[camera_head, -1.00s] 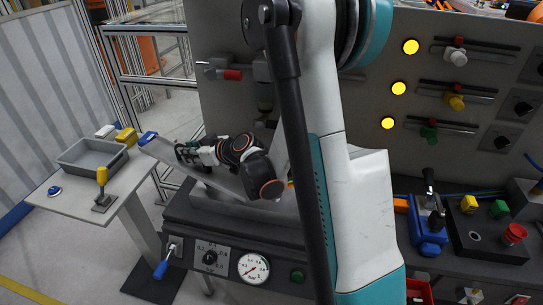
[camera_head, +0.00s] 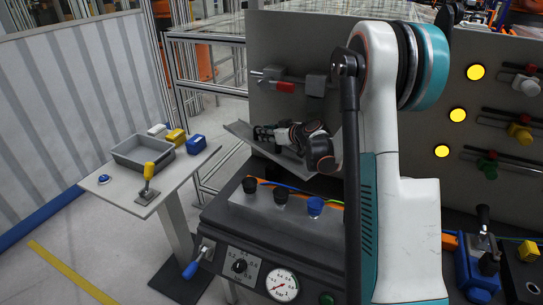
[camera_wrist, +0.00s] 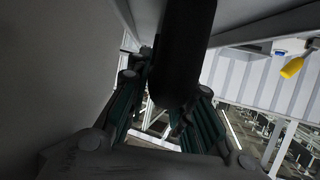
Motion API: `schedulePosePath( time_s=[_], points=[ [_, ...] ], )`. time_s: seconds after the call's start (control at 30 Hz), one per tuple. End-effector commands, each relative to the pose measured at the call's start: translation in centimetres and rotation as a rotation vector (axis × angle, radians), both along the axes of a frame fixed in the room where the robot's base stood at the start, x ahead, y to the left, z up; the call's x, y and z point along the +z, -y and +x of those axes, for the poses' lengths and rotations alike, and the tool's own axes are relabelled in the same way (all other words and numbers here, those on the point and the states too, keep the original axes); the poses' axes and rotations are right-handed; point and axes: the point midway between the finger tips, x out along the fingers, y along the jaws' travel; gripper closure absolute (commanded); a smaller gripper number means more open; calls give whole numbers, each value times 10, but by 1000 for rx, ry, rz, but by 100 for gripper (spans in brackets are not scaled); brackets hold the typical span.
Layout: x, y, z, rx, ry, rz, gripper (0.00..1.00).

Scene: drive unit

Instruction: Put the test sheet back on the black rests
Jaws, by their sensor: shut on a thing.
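The test sheet, a grey flat plate (camera_head: 240,129), is in the head view beside the upright panel, tilted, its left end raised above the bench. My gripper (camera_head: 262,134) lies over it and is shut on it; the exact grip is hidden. In the wrist view my fingers (camera_wrist: 165,125) flank a dark rounded thing, which I cannot identify for sure. Below the sheet, on a pale bench plate, stand two black round pieces (camera_head: 249,184) (camera_head: 281,197), apart from the sheet; they look like the black rests.
A blue-topped round piece (camera_head: 315,205) stands right of the black ones. The bench front has a gauge (camera_head: 282,285) and a blue lever (camera_head: 194,267). A side table holds a grey bin (camera_head: 140,152) and a yellow-handled tool (camera_head: 148,180). The panel (camera_head: 290,40) rises behind.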

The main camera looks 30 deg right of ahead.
Motion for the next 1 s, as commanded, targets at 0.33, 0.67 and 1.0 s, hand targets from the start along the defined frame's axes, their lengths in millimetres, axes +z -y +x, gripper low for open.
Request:
schedulePosePath(
  time_s=[0.33, 0.67, 1.0],
  points=[
    [-19, 27, 21, 1, 1, 1, 100],
    [-63, 27, 21, 1, 1, 2, 100],
    [-89, 27, 21, 1, 1, 1, 100]
  ],
)
